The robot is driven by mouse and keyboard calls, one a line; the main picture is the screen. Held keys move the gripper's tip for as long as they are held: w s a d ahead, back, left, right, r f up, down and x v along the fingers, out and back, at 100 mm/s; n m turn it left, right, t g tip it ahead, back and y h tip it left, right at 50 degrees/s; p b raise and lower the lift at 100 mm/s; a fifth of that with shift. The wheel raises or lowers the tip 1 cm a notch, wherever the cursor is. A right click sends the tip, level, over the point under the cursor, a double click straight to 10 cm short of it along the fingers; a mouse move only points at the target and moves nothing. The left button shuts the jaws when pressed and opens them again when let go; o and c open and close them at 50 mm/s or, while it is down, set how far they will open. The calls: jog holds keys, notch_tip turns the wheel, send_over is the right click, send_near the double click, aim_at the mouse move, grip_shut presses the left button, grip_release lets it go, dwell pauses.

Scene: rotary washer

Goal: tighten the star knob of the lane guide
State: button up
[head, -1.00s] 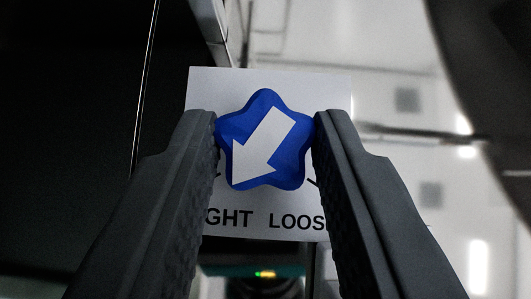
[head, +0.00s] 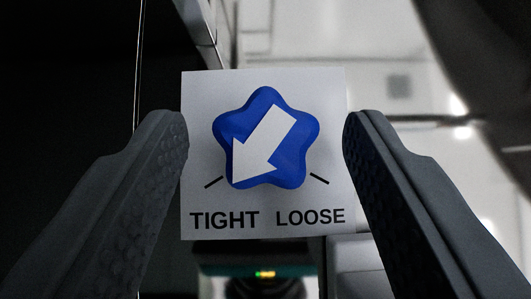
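The blue star knob (head: 300,150) sits on a white square plate (head: 205,100) in the middle of the head view. A white arrow on the knob points down and left, toward the short black mark above the word TIGHT. A second mark lies at the lower right, above the word LOOSE. My gripper (head: 266,140) is open, with one dark textured finger on each side of the knob. Clear gaps show between both fingers and the knob, and nothing is held.
A dark panel (head: 60,80) fills the left side. A dark curved shape (head: 480,80) is at the upper right. Below the plate is a dark device with a teal band and small lit lights (head: 265,273). The bright background is blurred.

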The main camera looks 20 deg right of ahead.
jog(key=v, duration=1.7)
jog(key=shift+s, duration=0.15)
jog(key=d+n+y, duration=0.5)
jog(key=d+n, duration=0.2)
jog(key=d, duration=0.1)
jog(key=x, duration=1.7)
jog(key=shift+w+a+r, duration=0.2)
jog(key=shift+a, duration=0.05)
jog(key=c, duration=1)
